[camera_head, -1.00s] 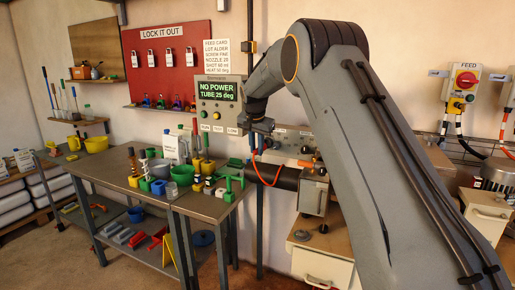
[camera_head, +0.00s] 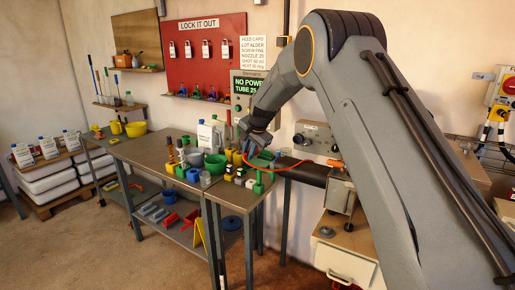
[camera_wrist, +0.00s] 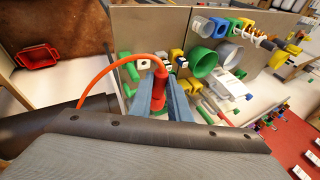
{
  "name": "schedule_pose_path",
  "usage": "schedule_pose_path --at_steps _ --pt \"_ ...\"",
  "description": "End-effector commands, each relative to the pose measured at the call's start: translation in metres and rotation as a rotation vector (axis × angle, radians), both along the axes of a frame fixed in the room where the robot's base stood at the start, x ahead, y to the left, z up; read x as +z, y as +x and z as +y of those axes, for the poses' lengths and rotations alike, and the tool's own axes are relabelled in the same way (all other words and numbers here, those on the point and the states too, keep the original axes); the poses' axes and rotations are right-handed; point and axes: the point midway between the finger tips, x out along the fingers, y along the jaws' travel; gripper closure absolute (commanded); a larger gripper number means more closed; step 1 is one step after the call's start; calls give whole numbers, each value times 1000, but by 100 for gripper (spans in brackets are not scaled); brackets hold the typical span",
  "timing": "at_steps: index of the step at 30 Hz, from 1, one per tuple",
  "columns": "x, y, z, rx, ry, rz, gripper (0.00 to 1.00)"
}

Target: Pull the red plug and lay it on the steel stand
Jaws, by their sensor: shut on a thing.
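The red plug (camera_wrist: 160,85) is between the two grey-blue fingers of my gripper (camera_wrist: 159,108) in the wrist view. The fingers are shut on it. An orange-red cable (camera_wrist: 112,68) arcs from the plug to the left. In the head view my gripper (camera_head: 256,150) is above the back of the steel-topped stand (camera_head: 238,203) at the bench's right end, and the plug itself is hard to make out. The cable (camera_head: 290,167) runs from my gripper towards the dark barrel of the machine (camera_head: 308,173). The gap between plug and stand top cannot be judged.
The stand carries a green bowl (camera_head: 215,164), a green T-shaped piece (camera_head: 258,182) and several small blocks. A white jug (camera_head: 208,137) stands behind them. The machine's control box (camera_head: 316,141) is right of my gripper. Bare top shows along the stand's front.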

Motion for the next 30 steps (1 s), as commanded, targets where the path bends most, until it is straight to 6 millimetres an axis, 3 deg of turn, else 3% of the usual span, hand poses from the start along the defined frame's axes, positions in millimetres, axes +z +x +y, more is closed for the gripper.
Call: schedule_pose_path --at_steps 30 --pt "-64 8 33 2 -3 -1 100"
